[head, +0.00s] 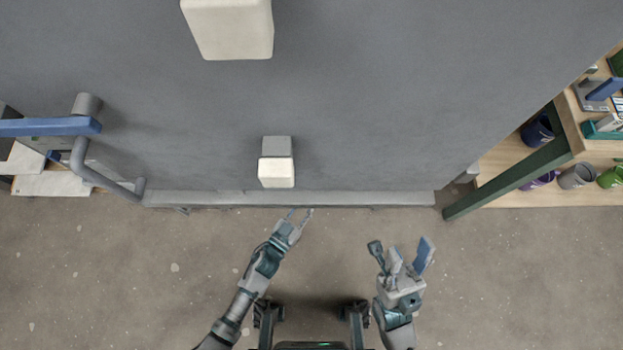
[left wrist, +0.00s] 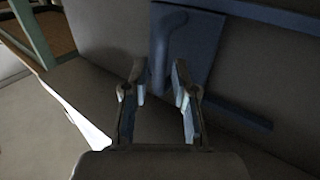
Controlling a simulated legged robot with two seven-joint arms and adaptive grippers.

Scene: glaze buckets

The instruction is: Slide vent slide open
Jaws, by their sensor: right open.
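In the left wrist view, a blue panel (left wrist: 199,48) with an upright blue handle (left wrist: 168,45) sits on a grey wall between blue rails (left wrist: 245,115); it looks like the vent slide. I cannot tell how far it is slid. My left gripper (head: 300,212) is open and empty, pointing at the grey body's front edge in the head view. In the left wrist view the left gripper (left wrist: 160,75) is just short of the handle, its fingers apart below it. My right gripper (head: 404,248) is open and empty over the floor to the right. The panel is hidden in the head view.
The large grey body (head: 360,100) fills the upper head view, with two pale blocks (head: 277,172) on it. A grey bent handle (head: 105,182) and blue bar (head: 50,127) stand left. A wooden shelf (head: 510,160) with buckets stands right. The floor (head: 520,280) in front is clear.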

